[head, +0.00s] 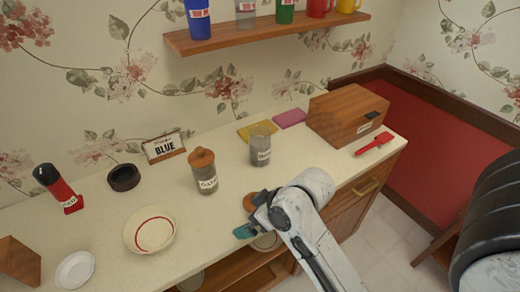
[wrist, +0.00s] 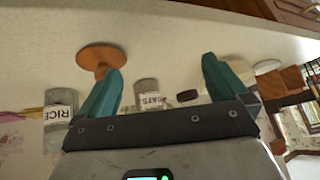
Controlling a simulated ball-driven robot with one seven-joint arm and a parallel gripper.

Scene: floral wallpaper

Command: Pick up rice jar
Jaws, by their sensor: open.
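The rice jar (head: 260,150) is a clear, grey-looking jar without a lid, upright on the counter right of the oats jar (head: 203,172). In the wrist view the rice jar (wrist: 62,110) shows at the far left with its RICE label, outside my fingers. My gripper (head: 248,222) is over the counter's front edge, in front of the rice jar and apart from it. In the wrist view its two teal fingers (wrist: 161,65) are wide apart and empty. The oats jar (wrist: 148,92) shows between them, farther off. The arm hides part of the gripper in the head view.
A round wooden lid (head: 250,200) lies beside my gripper. Behind the rice jar are yellow (head: 257,129) and pink (head: 290,118) pads. A wooden box (head: 345,115) and red utensil (head: 375,144) are right. A bowl (head: 150,232) is left. A shelf (head: 270,34) hangs above.

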